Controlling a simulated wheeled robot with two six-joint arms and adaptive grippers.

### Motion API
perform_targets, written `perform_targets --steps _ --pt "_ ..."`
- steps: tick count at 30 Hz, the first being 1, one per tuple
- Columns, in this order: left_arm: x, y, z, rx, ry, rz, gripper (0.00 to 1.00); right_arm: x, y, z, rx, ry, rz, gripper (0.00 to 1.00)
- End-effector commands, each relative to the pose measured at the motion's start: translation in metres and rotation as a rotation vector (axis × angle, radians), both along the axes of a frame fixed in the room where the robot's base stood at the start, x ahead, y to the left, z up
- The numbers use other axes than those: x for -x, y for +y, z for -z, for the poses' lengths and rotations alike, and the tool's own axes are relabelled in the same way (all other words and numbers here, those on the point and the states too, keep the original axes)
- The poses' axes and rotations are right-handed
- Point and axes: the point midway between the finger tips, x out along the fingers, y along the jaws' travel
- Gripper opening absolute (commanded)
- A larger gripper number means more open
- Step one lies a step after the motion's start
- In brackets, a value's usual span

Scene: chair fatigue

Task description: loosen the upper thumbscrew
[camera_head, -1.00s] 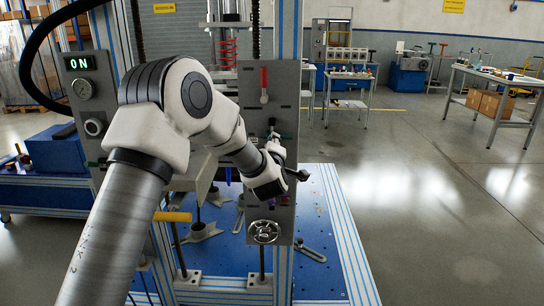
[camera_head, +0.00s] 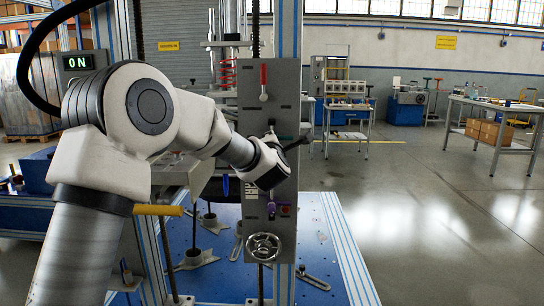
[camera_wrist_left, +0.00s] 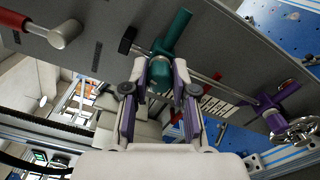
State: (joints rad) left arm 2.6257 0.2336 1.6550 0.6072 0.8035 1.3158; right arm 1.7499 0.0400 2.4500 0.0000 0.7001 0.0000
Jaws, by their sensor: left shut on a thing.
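The upper thumbscrew (camera_wrist_left: 171,38), a teal T-shaped knob, sits on the grey upright panel (camera_head: 253,105) of the test rig. My left gripper (camera_wrist_left: 168,84) has its purple-padded fingers on either side of the teal knob's lower part and is shut on it. In the head view my left gripper (camera_head: 272,160) is against the panel's middle, and the arm hides most of the knob. A lower purple thumbscrew (camera_wrist_left: 277,107) is farther down the panel; it also shows in the head view (camera_head: 271,208). My right gripper is in neither view.
A red-handled lever (camera_head: 264,78) is above my gripper on the panel. A metal handwheel (camera_head: 264,246) is at its bottom. A yellow handle (camera_head: 158,210) sticks out left of the panel. The floor to the right is clear up to the workbenches.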

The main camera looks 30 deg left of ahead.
Motion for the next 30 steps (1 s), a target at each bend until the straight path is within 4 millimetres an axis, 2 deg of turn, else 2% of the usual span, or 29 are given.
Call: perform_targets --steps 1,9,26,27,29,30 --pt "0.0 0.0 0.005 0.027 -0.017 0.0 0.0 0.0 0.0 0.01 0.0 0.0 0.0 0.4" --pt "0.0 0.0 0.002 0.13 -0.078 0.0 0.0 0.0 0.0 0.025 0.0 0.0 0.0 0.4" --pt "0.0 0.0 0.0 0.161 -0.097 0.0 0.0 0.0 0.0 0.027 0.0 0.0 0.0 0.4" --pt "0.0 0.0 0.0 0.161 -0.097 0.0 0.33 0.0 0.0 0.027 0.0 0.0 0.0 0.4" --pt "0.0 0.0 0.0 0.161 -0.097 0.0 0.51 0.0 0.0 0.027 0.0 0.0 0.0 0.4" --pt "0.0 0.0 0.0 0.161 -0.097 0.0 0.51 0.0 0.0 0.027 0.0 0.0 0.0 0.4"
